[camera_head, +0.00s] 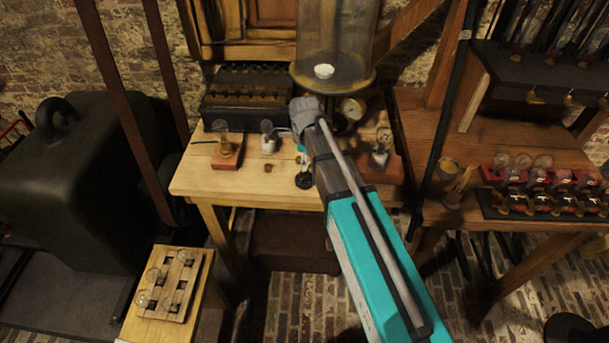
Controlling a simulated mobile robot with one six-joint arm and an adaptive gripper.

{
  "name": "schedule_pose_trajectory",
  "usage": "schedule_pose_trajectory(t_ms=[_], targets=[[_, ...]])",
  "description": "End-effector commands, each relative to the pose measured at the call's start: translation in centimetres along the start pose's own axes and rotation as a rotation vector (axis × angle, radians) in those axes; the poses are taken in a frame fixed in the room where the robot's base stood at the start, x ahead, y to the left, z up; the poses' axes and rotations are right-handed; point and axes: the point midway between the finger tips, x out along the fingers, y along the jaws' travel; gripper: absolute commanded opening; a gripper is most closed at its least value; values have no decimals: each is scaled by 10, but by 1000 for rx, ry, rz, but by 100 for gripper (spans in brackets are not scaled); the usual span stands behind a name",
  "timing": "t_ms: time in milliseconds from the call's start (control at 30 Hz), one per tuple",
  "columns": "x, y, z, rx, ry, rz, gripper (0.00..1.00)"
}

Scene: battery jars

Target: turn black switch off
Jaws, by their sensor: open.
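My arm reaches up from the lower right over the wooden workbench (205,187). Its grey joint covers part of the bench's back. Below that joint, a small teal part of mine points down, and the dark end below it appears to be my gripper (304,181), low over the front middle of the bench. It is small and partly hidden by the arm, and I see nothing held in it. I cannot pick out the black switch for certain or tell its position. The gripper's contact with anything is not clear.
Small bulbs stand on a red base (228,160) and a white socket (268,146) at left. Another white-socket bulb (380,158) stands right of my arm. A black battery box (246,112), a glass jar (337,35) and a gauge (353,109) are behind. A bulb rack (545,205) stands right.

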Motion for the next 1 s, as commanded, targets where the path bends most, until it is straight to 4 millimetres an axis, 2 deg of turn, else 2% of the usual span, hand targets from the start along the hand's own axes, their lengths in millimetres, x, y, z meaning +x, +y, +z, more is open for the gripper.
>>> schedule_pose_trajectory(t_ms=[33,500,700,1000], targets=[[8,0,0,0,0,0,75],[42,0,0,0,0,0,75],[51,0,0,0,0,0,75],[53,0,0,0,0,0,75]])
